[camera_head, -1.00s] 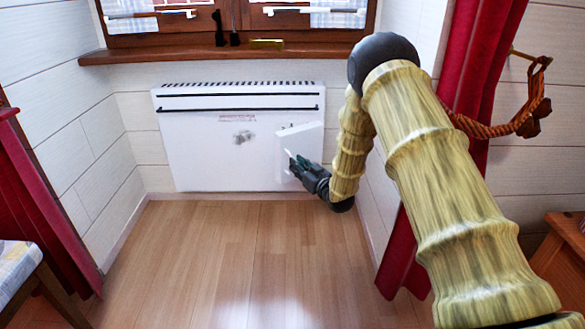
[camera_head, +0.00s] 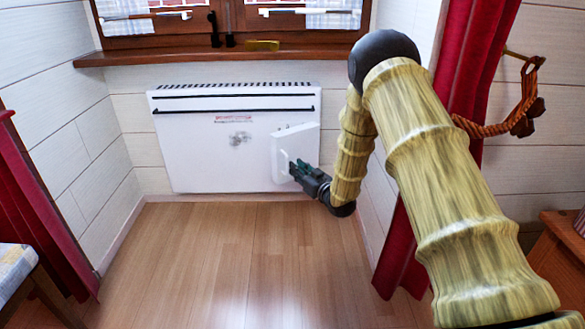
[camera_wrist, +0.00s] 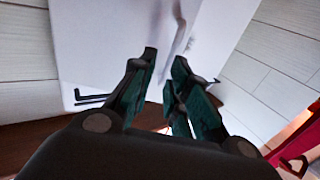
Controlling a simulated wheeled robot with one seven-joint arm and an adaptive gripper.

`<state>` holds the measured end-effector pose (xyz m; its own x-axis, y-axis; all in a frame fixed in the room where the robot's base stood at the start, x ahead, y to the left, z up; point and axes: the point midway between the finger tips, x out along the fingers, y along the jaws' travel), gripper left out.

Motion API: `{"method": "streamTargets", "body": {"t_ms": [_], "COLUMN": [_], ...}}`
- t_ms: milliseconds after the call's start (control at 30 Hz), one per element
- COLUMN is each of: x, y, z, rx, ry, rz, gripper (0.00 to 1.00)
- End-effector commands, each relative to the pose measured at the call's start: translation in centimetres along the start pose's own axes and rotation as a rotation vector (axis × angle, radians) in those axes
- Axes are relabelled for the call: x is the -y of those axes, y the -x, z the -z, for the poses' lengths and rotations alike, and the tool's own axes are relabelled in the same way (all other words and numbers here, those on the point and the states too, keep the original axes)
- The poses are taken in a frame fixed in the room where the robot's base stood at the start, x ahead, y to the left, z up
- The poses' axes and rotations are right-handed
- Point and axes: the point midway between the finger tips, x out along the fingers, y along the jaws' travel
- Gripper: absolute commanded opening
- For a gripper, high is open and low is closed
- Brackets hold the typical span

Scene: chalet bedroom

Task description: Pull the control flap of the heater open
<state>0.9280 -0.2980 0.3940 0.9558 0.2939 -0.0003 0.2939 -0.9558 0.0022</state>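The white heater (camera_head: 200,160) hangs on the wall under the window sill. Its control flap (camera_head: 297,142) is a pale panel on the heater's right side; in the head view it looks slightly askew to the heater front, but I cannot tell how far it stands out. A thin pale handle (camera_head: 284,156) shows at its left, near my fingertips. My gripper (camera_head: 295,167) is in front of the flap's lower part. In the wrist view my gripper (camera_wrist: 162,68) has its fingers apart with nothing visibly held. A blurred pale handle (camera_wrist: 180,30) lies beyond the fingertips; contact is unclear.
The wooden sill (camera_head: 150,58) runs above the heater. A red curtain (camera_head: 402,250) and its rope tie (camera_head: 495,129) are at the right, close behind my arm. Another red curtain (camera_head: 35,200) is at the left. The wooden floor (camera_head: 230,250) before the heater is clear.

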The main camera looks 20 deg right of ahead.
Motion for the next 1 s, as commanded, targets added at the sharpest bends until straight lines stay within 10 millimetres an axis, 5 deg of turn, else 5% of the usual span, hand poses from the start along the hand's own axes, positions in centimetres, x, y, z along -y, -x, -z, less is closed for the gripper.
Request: {"method": "streamTargets", "body": {"t_ms": [500,967,1000], "x": [0.0,0.0,0.0], "y": [8.3,9.5,9.5], "z": [0.0,0.0,0.0], "rx": [0.001,0.000,0.000], "ry": [-0.001,0.000,0.000], "rz": [0.001,0.002,0.002], "gripper": [0.17,0.17,0.12]}}
